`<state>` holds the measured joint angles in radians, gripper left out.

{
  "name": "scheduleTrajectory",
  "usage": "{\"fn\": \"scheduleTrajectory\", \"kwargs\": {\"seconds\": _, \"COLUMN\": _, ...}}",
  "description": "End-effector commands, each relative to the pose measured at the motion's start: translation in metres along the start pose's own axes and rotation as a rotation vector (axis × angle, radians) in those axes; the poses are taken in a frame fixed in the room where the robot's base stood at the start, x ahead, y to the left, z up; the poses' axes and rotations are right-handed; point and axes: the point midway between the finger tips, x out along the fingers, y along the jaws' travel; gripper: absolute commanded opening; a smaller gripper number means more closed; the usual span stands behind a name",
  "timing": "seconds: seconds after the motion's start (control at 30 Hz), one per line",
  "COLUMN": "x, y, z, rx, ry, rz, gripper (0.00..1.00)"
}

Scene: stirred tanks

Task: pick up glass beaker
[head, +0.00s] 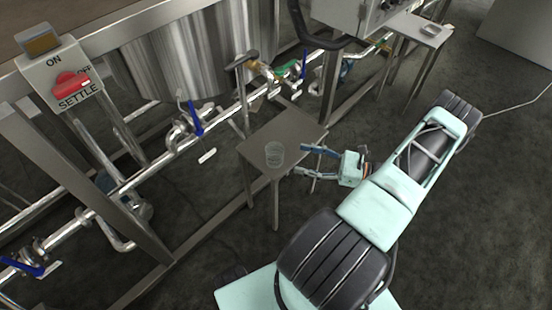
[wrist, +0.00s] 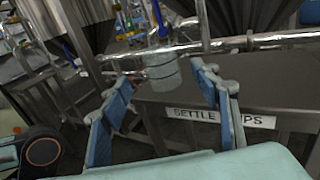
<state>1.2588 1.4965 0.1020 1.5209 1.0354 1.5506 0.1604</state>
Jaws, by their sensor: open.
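The glass beaker (head: 275,154) is clear and stands upright on a small grey metal table (head: 296,130), near its front edge. It also shows in the wrist view (wrist: 163,72), beyond my fingers and framed between them. My gripper (head: 304,161) is open with blue finger pads and has nothing in it. It is just right of the beaker in the head view, with a gap between them. In the wrist view my gripper's fingers (wrist: 160,84) are spread to either side of the beaker; I cannot tell the exact height difference.
A tap (head: 246,61) and pipes with blue-handled valves (head: 195,118) run behind the table. A steel tank (head: 190,50) and frame legs stand at the back left. A label (wrist: 220,118) reading "SETTLE", partly hidden, is on the table's edge. Floor at right is largely clear.

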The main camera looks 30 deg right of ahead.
Motion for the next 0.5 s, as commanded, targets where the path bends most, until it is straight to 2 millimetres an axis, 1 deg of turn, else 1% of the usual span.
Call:
{"fn": "scheduleTrajectory", "kwargs": {"seconds": 0.03, "x": 0.009, "y": 0.001, "z": 0.000, "rx": 0.000, "ry": -0.001, "rz": 0.004, "gripper": 0.57}}
{"fn": "scheduleTrajectory", "kwargs": {"seconds": 0.2, "x": 0.036, "y": 0.001, "z": -0.001, "rx": 0.000, "ry": 0.002, "rz": 0.005, "gripper": 0.57}}
{"fn": "scheduleTrajectory", "kwargs": {"seconds": 0.43, "x": 0.054, "y": 0.001, "z": -0.003, "rx": -0.001, "ry": 0.003, "rz": 0.004, "gripper": 0.57}}
{"fn": "scheduleTrajectory", "kwargs": {"seconds": 0.5, "x": 0.064, "y": 0.001, "z": -0.005, "rx": -0.001, "ry": 0.002, "rz": 0.005, "gripper": 0.57}}
